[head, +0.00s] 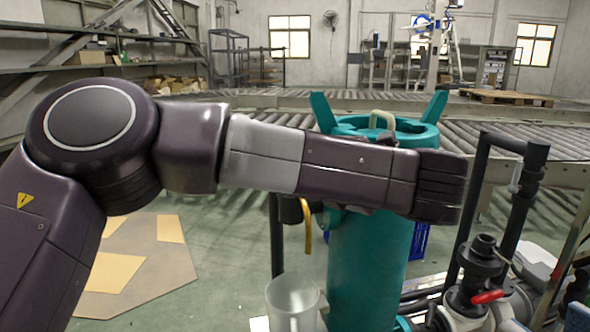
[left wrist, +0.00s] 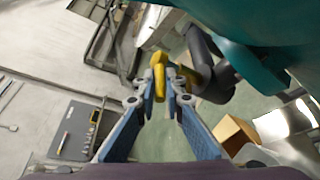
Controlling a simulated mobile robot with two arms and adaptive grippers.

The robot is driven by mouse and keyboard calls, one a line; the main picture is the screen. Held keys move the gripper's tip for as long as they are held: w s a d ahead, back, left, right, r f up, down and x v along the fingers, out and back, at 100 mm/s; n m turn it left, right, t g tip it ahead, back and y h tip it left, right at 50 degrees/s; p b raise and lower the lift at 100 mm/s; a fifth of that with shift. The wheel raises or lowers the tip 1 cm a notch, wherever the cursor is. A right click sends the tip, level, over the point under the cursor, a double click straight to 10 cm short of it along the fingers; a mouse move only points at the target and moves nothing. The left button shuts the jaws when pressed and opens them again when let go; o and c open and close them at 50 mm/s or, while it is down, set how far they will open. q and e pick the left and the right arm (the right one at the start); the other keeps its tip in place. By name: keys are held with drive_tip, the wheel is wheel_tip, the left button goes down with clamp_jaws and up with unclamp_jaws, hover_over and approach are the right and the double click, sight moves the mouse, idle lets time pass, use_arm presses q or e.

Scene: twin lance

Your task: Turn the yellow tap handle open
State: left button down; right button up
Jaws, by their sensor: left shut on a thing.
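The yellow tap handle (left wrist: 158,77) is between the fingertips of my left gripper (left wrist: 166,88) in the left wrist view. The blue-padded fingers are shut on it. In the head view, the yellow handle (head: 307,228) hangs below my left forearm beside a dark pipe (head: 290,211), left of the teal vessel (head: 367,265). My left arm crosses in front of the vessel there and hides the gripper. The dark pipe (left wrist: 212,72) also shows right of the handle in the left wrist view. My right gripper is in neither view.
A clear jug (head: 292,300) stands below the tap. Black piping with a red-handled valve (head: 488,297) is at the right. A roller conveyor (head: 470,118) runs behind the vessel. Floor at the left, with a cardboard-coloured patch (head: 135,265), is open.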

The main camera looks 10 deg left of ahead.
use_arm(q)
drive_tip(key=shift+r, duration=0.1)
idle(0.3)
drive_tip(key=c, duration=2)
unclamp_jaws()
drive_tip(key=shift+d, duration=0.1)
drive_tip(key=v, duration=1.2)
drive_tip(key=shift+d, duration=0.1)
